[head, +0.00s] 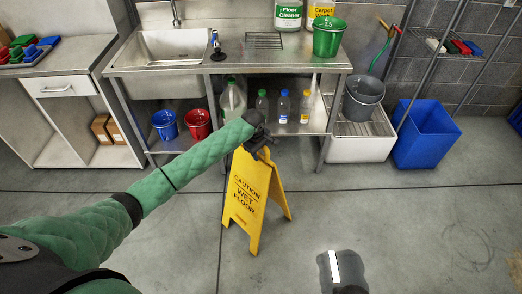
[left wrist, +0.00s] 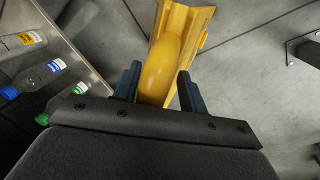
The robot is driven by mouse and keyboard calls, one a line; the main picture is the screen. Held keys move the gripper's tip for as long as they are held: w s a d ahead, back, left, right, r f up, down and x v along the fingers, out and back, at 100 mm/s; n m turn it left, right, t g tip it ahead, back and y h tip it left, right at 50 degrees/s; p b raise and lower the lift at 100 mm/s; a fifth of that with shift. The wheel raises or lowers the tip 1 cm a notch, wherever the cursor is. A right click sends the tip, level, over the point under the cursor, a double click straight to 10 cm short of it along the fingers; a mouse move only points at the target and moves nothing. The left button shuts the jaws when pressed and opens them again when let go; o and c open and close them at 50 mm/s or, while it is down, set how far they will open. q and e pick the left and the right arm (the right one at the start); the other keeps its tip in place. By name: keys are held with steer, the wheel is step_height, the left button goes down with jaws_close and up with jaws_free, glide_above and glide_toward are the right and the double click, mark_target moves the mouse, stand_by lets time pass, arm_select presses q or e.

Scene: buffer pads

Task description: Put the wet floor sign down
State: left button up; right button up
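The yellow wet floor sign (head: 248,195) is upright in the head view, its two panels spread apart like an A-frame, with dark lettering on the front panel. Its feet appear at floor level, but I cannot tell whether they touch. My left gripper (head: 258,140) is at the sign's top edge.
Behind the sign stands a steel sink counter (head: 235,62) with bottles on its lower shelf. Blue (head: 165,124) and red (head: 198,124) buckets are there too. A blue bin (head: 425,135) stands at the right.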

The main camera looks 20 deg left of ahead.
arm_select(q)
step_height(320, 180, up, 2)
steer(key=shift+d+r+b, duration=0.15)
steer(key=shift+r+b, duration=0.1)
steer(key=shift+b, duration=0.15)
step_height(320, 180, up, 11)
steer(key=s+b, duration=0.1)
steer(key=s, duration=0.1)
steer(key=shift+a, duration=0.45)
arm_select(e)
step_height(320, 180, up, 10)
steer(key=s, duration=0.1)
steer(key=shift+s+d, duration=0.15)
steer(key=shift+s, duration=0.25)
arm_select(q)
steer(key=shift+r, duration=0.1)
arm_select(e)
steer(key=shift+s, duration=0.1)
steer(key=shift+f, duration=0.1)
